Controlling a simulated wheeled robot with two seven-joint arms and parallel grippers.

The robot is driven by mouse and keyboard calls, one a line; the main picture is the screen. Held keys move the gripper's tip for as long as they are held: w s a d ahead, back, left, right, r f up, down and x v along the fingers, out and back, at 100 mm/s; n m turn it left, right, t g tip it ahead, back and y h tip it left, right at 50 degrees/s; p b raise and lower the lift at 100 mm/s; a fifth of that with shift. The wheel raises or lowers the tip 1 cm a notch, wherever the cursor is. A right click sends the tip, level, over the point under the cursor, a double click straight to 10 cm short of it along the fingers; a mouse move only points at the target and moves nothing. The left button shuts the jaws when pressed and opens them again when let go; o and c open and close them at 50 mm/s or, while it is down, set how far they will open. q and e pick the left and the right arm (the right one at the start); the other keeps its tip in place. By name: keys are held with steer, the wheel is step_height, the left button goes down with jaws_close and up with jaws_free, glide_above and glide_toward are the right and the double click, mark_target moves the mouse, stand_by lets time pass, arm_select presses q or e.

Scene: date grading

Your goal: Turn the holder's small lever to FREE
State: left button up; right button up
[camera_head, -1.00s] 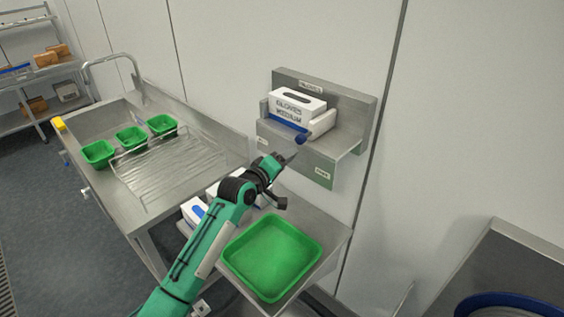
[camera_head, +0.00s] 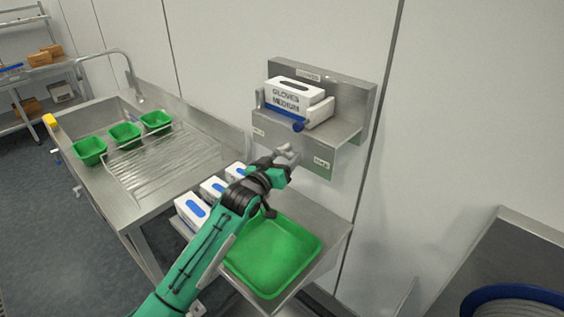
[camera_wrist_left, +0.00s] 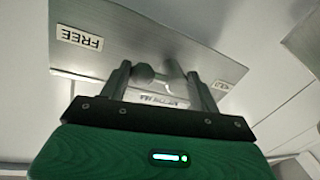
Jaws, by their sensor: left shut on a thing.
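The wrist view, turned over, reads FREE on one label (camera_wrist_left: 80,38). My left gripper (camera_head: 287,153) is at the front face, between the two labels. It is shut on the small grey lever (camera_wrist_left: 150,75), seen between the fingers (camera_wrist_left: 160,84). The lever's exact angle is hard to tell. My right gripper is not in view.
Below the holder, a green tray (camera_head: 310,240) stands on a metal shelf, with several white glove boxes (camera_head: 193,211) left of it. A sink counter (camera_head: 120,195) with several small green bins (camera_head: 88,150) is at the left. A blue-rimmed round thing (camera_head: 515,292) is at the lower right.

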arm_select(q)
steer(key=shift+d+f+m, duration=0.1)
steer(key=shift+d+m, duration=0.05)
steer(key=shift+m, duration=0.45)
steer(key=o, duration=0.8)
steer(key=shift+s, duration=0.1)
steer(key=shift+o, duration=0.2)
steer(key=shift+s+d, duration=0.1)
steer(key=shift+d, duration=0.05)
steer(key=shift+a+f, duration=0.1)
steer(key=shift+a, duration=0.1)
steer(key=b+v, duration=0.4)
steer(key=v, duration=0.9)
steer(key=shift+s, duration=0.25)
steer(key=shift+a+f, duration=0.1)
